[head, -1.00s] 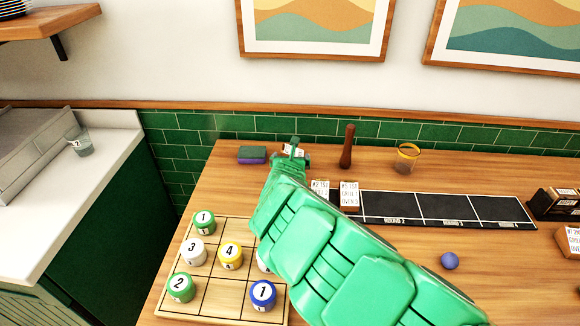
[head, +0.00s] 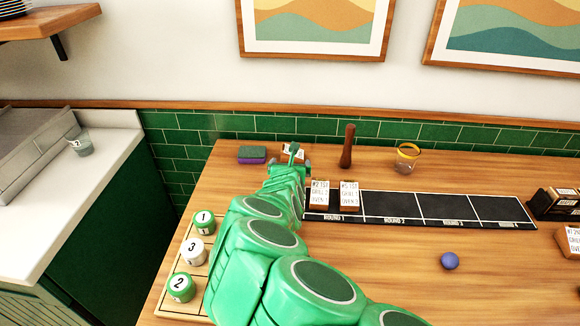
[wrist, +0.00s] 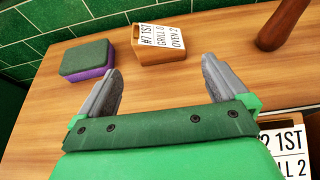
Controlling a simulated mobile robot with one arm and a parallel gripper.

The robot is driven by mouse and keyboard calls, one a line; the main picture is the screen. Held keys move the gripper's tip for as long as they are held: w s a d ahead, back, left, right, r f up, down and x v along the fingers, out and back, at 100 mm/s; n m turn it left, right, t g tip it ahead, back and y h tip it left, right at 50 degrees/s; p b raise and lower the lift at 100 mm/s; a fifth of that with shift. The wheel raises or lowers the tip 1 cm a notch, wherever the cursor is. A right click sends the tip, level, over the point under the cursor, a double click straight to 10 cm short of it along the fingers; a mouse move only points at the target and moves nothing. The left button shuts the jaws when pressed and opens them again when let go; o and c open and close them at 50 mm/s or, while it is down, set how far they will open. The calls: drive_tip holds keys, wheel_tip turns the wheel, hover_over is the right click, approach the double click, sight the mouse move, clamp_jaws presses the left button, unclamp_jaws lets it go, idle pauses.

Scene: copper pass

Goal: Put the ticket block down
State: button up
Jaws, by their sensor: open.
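A wooden ticket block (wrist: 160,42) with a white card reading "#7 1ST GRILL 0 OVEN 2" stands on the counter in the wrist view. In the head view this block (head: 299,155) is partly hidden behind my gripper (head: 291,160). My gripper (wrist: 160,72) is open and empty in the wrist view, with its two grey fingers apart and the block beyond the fingertips, not between them. Two more ticket blocks stand at the left end of the black round board, one on the left (head: 320,194) and one to its right (head: 349,195).
A green and purple sponge (wrist: 88,61) lies left of the block. A brown wooden pestle-like tool (head: 347,147), a glass (head: 407,158) and a blue ball (head: 450,260) stand farther right. The black board (head: 430,206) has bare sections. My arm covers much of the numbered grid (head: 180,305).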

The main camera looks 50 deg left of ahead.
drive_tip(key=shift+s+d+r, duration=0.3)
drive_tip(key=shift+s+d, duration=0.15)
idle(0.4)
